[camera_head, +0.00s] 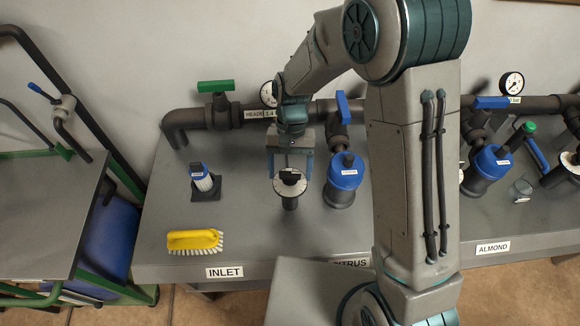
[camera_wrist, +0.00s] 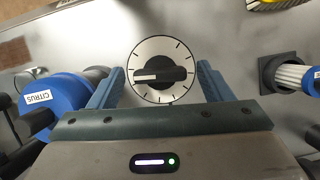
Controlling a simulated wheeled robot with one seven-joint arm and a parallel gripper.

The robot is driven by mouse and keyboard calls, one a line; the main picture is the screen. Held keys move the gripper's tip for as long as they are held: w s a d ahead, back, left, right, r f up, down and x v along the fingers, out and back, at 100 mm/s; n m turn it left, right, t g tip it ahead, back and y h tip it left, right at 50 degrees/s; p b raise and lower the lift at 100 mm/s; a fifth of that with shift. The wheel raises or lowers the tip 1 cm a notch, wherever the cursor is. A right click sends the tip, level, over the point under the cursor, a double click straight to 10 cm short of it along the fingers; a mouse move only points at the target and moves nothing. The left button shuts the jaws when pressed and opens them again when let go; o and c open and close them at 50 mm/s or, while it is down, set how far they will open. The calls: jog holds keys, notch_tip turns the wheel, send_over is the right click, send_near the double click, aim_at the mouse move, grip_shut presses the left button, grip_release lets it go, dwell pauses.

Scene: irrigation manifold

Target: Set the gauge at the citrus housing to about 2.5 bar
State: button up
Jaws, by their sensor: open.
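The citrus housing (camera_head: 343,182) is a blue-capped cylinder on the bench, right of my gripper; its cap with a CITRUS label shows at the left of the wrist view (camera_wrist: 45,104). Beside it stands a post with a white dial and black knob (camera_head: 290,183). In the wrist view the dial (camera_wrist: 160,52) has tick marks, and the white line on its black knob (camera_wrist: 160,76) points left. My gripper (camera_wrist: 160,82) is open above the dial, with a finger on each side of the knob; I see gaps and no contact. No gauge reading at the citrus housing is legible.
A blue-handled valve (camera_head: 342,107) sits on the pipe behind the housing. A small blue-topped filter (camera_head: 203,180) and a yellow brush (camera_head: 195,241) are to the left. A header gauge (camera_head: 268,95) and another gauge (camera_head: 512,84) are on the pipe.

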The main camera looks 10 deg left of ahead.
jog(key=c, duration=1)
jog(key=n+h, duration=0.1)
jog(key=n, duration=0.2)
jog(key=shift+a+n+b, duration=0.15)
jog(key=shift+n+b, duration=0.25)
jog(key=o, duration=1)
jog(key=shift+r, duration=0.1)
jog(key=b+v, duration=0.1)
jog(key=v, duration=1.2)
jog(key=shift+a+r, duration=0.35)
